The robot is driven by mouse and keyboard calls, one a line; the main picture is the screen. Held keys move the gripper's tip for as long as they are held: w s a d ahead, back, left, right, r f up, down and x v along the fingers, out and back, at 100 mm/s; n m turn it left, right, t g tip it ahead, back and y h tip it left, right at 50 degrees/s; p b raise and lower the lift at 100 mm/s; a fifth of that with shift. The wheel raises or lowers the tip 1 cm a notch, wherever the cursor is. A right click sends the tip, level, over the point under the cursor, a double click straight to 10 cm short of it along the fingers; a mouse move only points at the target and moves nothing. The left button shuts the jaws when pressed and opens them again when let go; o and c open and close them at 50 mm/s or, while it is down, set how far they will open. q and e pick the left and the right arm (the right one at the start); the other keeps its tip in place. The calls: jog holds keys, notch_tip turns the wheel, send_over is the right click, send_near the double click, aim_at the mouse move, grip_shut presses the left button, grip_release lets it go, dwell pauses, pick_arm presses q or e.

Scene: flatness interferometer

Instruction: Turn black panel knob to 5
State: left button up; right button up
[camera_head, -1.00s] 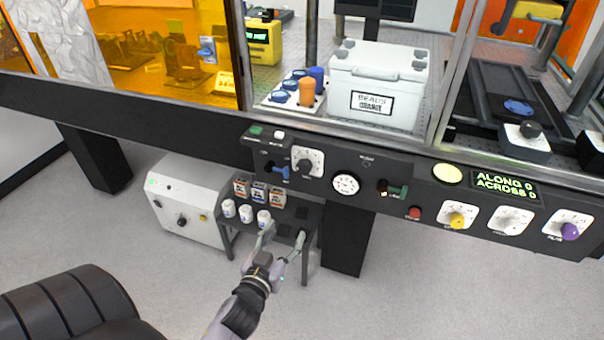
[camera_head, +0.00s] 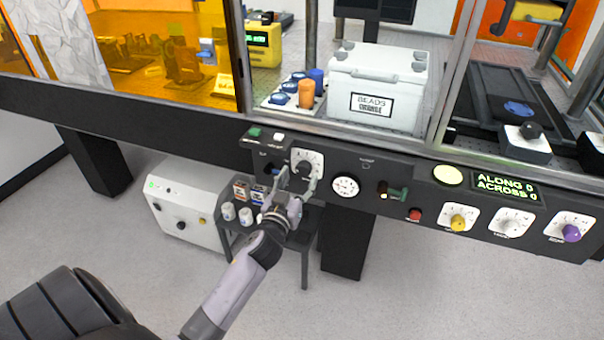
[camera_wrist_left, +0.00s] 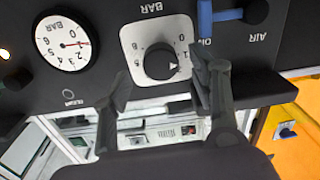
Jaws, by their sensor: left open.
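The black panel knob (camera_head: 304,168) sits on a white dial plate on the front panel. It also shows in the left wrist view (camera_wrist_left: 160,62), where the picture is upside down. My left gripper (camera_head: 298,178) is open, just in front of the knob. In the left wrist view its two fingers (camera_wrist_left: 160,82) stand apart on either side of the knob's lower edge; I cannot tell if they touch it. My right gripper is not in view.
A blue lever (camera_wrist_left: 215,14) labelled AIR is close to one finger. A small black table (camera_head: 297,240) with bottles stands below the panel.

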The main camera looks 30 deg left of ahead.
aim_at(302, 172)
pick_arm(q)
jog(key=shift+x, duration=1.7)
jog(key=shift+c, duration=0.5)
jog(key=c, duration=1.1)
